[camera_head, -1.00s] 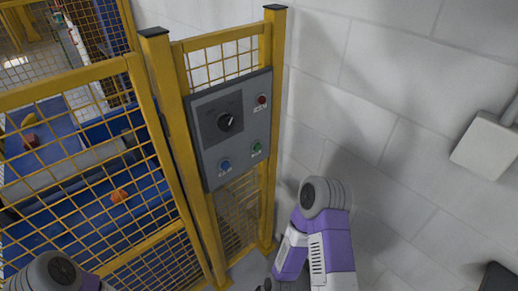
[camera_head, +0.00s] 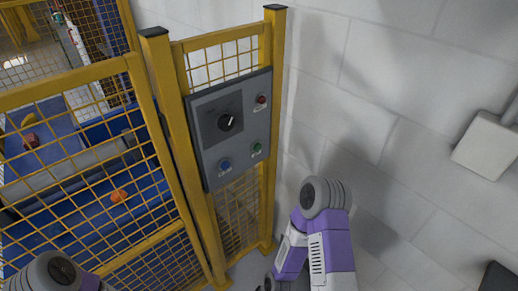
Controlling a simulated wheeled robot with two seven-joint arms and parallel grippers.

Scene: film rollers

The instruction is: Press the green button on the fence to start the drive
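The green button (camera_head: 257,147) is at the lower right of a grey control panel (camera_head: 206,160) fixed to the yellow fence (camera_head: 188,150). A blue button (camera_head: 225,165) is to its left, a red button (camera_head: 261,100) above it, and a black rotary knob (camera_head: 226,122) at the upper middle. My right arm shows below and right of the panel, apart from it; its gripper is not clearly visible. Only a joint of my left arm shows at the lower left corner, and its gripper is out of view.
A white brick wall stands behind and right of the fence, with a light grey box (camera_head: 486,145) on it. Behind the mesh is a blue conveyor (camera_head: 90,218) with an orange item (camera_head: 119,196) and other items. Space in front of the panel is clear.

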